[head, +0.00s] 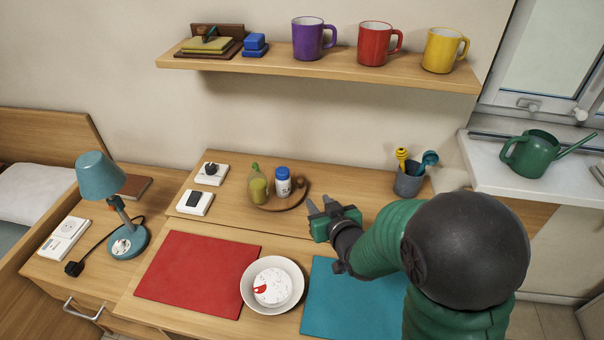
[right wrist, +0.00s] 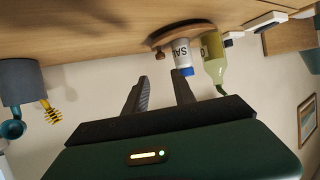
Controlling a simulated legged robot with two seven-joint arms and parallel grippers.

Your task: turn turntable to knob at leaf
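The turntable (head: 293,202) is a round wooden disc on the raised back part of the desk. A green-yellow bottle (head: 257,186) and a white, blue-capped salt jar (head: 283,186) stand on it. A small brown knob (head: 301,183) shows at its back right. I cannot make out a leaf mark. My right gripper (head: 320,202) is open and empty, just right of and in front of the turntable, apart from it. In the upside-down right wrist view, its spread fingers (right wrist: 160,90) point toward the turntable (right wrist: 170,33) and knob (right wrist: 160,57). My left gripper is not in view.
A cup with utensils (head: 408,182) stands right of the turntable; two switch plates (head: 194,202) lie left. A white bowl (head: 272,309) sits in front, between a red mat (head: 190,270) and a blue mat (head: 340,310). A shelf with mugs (head: 330,72) hangs above.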

